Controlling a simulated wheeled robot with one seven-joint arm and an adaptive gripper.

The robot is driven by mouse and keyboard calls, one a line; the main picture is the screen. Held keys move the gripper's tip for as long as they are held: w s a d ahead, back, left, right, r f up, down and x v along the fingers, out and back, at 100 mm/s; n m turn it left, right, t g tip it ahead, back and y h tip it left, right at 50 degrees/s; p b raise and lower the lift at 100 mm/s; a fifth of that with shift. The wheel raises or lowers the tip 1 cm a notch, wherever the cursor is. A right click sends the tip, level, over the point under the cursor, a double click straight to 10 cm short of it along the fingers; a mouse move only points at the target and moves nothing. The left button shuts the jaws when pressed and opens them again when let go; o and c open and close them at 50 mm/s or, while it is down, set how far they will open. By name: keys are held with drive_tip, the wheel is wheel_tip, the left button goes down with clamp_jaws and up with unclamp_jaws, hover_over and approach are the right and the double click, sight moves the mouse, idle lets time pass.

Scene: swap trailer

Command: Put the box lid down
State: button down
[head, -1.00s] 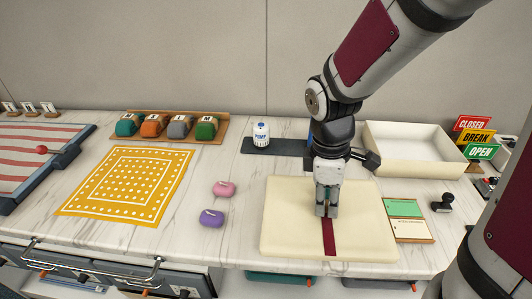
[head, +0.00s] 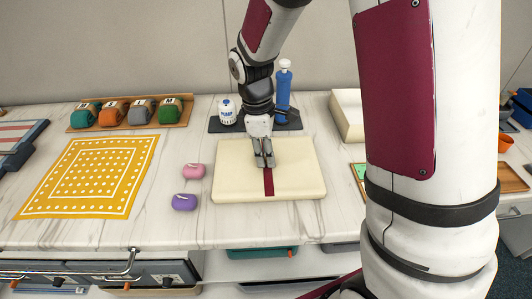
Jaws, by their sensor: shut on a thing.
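The box lid (head: 302,172) is a flat cream slab with a dark red stripe. It is at or just above the white marbled counter, right of the two small bags; I cannot tell if it touches the counter. My gripper (head: 264,160) is over the lid's middle, pointing down, shut on the lid at the stripe. The open cream box (head: 347,116) stands behind and to the right, partly hidden by my arm.
A pink bag (head: 194,171) and a purple bag (head: 184,202) lie just left of the lid. A white pump bottle (head: 228,112) and blue bottle (head: 284,88) stand on a dark mat behind. A yellow dotted cloth (head: 92,176) lies left. The counter's front strip (head: 190,232) is clear.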

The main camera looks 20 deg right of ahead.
drive_tip(key=shift+f, duration=0.15)
drive_tip(key=c, duration=1.4)
unclamp_jaws()
drive_tip(key=shift+c, duration=0.2)
wheel_tip(320, 180, up, 12)
drive_tip(key=a+p, duration=0.1)
drive_tip(key=shift+w+a+r, duration=0.15)
drive_tip(key=shift+w+r, duration=0.1)
drive_tip(key=shift+w, duration=0.05)
drive_tip(key=s+d+r+m+t, duration=0.2)
drive_tip(key=s+r+m, duration=0.45)
drive_tip(key=s, duration=0.65)
drive_tip(key=s+m+t+y, duration=0.1)
drive_tip(key=s+m, duration=0.5)
drive_tip(key=s, duration=0.7)
drive_tip(key=shift+a+f, duration=0.15)
drive_tip(key=shift+a, duration=0.05)
